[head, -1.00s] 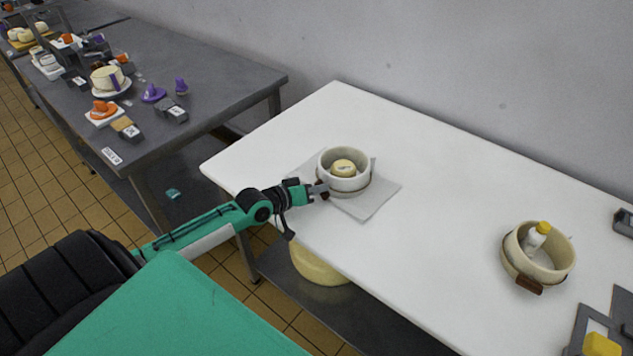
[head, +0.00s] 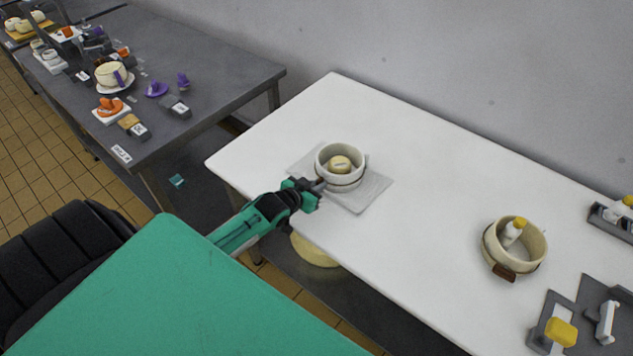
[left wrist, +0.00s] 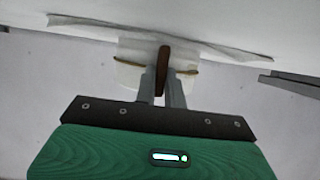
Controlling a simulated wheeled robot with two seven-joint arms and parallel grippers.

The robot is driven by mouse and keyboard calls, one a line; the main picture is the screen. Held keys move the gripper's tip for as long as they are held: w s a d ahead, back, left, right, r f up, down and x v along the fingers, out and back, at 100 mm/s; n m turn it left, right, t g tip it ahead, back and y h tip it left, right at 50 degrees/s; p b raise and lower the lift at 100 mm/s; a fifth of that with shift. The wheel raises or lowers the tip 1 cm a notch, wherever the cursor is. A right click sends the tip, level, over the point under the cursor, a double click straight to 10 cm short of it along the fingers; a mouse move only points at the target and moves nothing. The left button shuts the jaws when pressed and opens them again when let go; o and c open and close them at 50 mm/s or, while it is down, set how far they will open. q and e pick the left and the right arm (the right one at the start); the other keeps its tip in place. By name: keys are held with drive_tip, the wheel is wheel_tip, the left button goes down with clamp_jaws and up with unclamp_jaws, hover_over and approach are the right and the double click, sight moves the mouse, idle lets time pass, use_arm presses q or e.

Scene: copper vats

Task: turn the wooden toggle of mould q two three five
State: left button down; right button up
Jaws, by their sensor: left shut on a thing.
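A round white mould (head: 341,178) with a pale block inside stands on a grey cloth (head: 374,188) near the far left of the white table. I cannot read any number on it. My left gripper (head: 321,186) reaches its near side. In the left wrist view the brown wooden toggle (left wrist: 164,58) stands on end between the fingertips (left wrist: 161,80), which are shut on it. A tan cord (left wrist: 190,72) runs out from both sides of the toggle across the mould wall (left wrist: 132,76). My right gripper is out of view.
A second mould (head: 528,262) with a brown toggle (head: 503,272) holds a yellow-capped bottle (head: 512,231). Grey trays with yellow items stand at the right. The white table (head: 430,190) is clear between the moulds. A grey table (head: 205,65) with several cheese items stands at the left.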

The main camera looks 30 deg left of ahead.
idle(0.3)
use_arm(q)
drive_tip(key=c, duration=1.5)
unclamp_jaws()
drive_tip(key=shift+s, duration=0.1)
drive_tip(key=b+v, duration=0.2)
drive_tip(key=v, duration=1.1)
drive_tip(key=shift+s+r, duration=0.2)
drive_tip(key=shift+s, duration=0.05)
